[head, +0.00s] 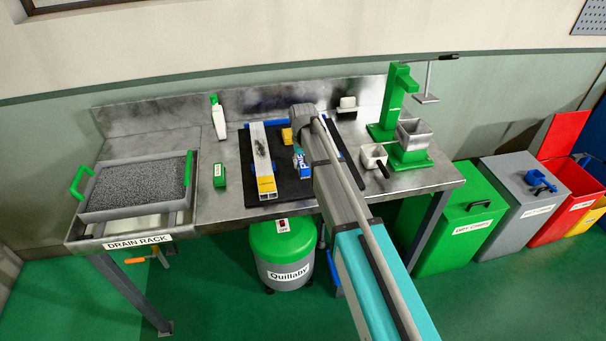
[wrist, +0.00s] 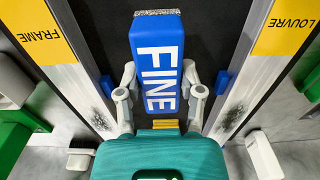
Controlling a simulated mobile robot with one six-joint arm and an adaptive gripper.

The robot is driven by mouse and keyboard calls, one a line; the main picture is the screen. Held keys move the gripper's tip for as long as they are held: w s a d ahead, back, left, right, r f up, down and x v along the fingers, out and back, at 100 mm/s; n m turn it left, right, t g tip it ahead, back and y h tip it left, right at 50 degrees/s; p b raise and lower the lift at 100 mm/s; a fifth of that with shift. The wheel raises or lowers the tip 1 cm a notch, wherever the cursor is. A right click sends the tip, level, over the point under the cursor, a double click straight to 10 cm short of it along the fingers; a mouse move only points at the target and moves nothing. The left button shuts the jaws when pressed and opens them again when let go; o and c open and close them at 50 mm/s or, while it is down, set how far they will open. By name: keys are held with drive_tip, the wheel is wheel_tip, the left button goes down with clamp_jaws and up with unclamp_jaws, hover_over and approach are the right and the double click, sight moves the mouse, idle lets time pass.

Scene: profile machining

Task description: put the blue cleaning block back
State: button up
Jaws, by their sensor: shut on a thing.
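The blue cleaning block (wrist: 158,70), marked FINE in white, has a grey, rough pad at its far end in the wrist view. My gripper (wrist: 160,98) has one finger on each long side of it and is shut on it. In the head view the blue block (head: 303,163) shows beside my arm's end, over the black mat (head: 290,190) between the profiles. Whether it touches the mat is unclear. A yellow piece (wrist: 164,125) lies just below the block in the wrist view and also shows in the head view (head: 287,136).
Pale profiles labelled FRAME (wrist: 73,65) and LOUVRE (wrist: 247,75) flank the block, both with dark smudges. A white bottle (head: 218,117) and green block (head: 220,175) stand left of the mat. The drain rack (head: 188,210) is at far left, a green press (head: 391,100) at right.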

sight(302, 160)
idle(0.4)
drive_tip(key=shift+w+a+f+b, duration=0.25)
drive_tip(key=shift+w+f+b, duration=0.2)
drive_tip(key=shift+f+b, duration=1.55)
drive_tip(key=shift+f, duration=0.05)
drive_tip(key=shift+f, duration=0.15)
drive_tip(key=o, duration=1)
drive_tip(key=shift+r, duration=0.2)
wheel_tip(302, 160, up, 12)
drive_tip(key=p, duration=1.2)
drive_tip(key=shift+s, duration=0.1)
